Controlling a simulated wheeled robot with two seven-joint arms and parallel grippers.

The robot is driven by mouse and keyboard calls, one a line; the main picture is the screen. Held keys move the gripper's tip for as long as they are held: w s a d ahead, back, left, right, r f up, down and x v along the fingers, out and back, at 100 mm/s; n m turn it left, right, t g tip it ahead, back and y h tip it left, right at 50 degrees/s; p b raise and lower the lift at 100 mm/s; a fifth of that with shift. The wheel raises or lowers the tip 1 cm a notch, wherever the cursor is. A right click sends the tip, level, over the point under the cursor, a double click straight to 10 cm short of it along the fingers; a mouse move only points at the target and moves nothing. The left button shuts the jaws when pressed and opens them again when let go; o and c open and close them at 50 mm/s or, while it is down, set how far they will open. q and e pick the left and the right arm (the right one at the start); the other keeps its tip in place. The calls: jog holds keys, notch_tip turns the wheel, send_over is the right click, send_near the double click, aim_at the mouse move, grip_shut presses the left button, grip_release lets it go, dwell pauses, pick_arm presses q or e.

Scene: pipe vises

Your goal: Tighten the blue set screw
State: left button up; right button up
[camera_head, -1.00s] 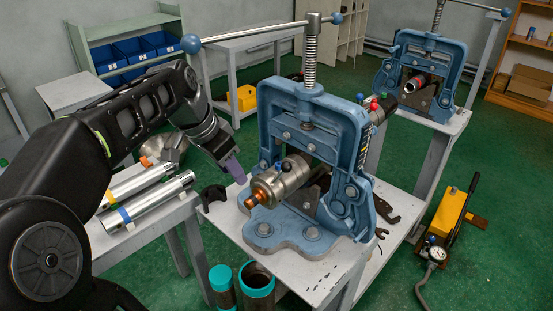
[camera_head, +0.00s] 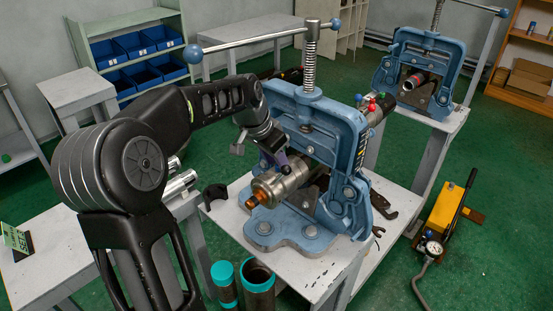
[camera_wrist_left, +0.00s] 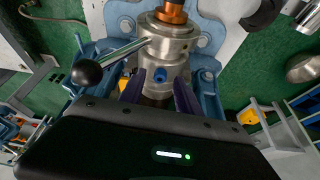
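The blue set screw (camera_wrist_left: 161,76) sits on the side of a shiny metal collar (camera_wrist_left: 170,45) in the left wrist view. The collar (camera_head: 282,183), with an orange-brown end, lies in the near blue vise (camera_head: 335,130) in the head view. My left gripper (camera_head: 281,161) is at the collar's upper side. In the left wrist view its purple fingers (camera_wrist_left: 161,90) stand apart, one on each side of the screw, with a gap visible between them. I cannot tell whether the fingertips touch the collar. My right gripper is not in view.
A rod with a dark ball end (camera_wrist_left: 88,70) crosses left of the collar in the wrist view. The vise's handle bar (camera_head: 250,40) stands above my arm. Shiny pipes (camera_head: 180,185) lie on the left table. A second blue vise (camera_head: 425,70) stands behind.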

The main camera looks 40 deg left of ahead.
pick_arm(q)
jog(key=shift+w+f, duration=0.1)
jog(key=shift+f, duration=0.1)
grip_shut()
dwell(0.4)
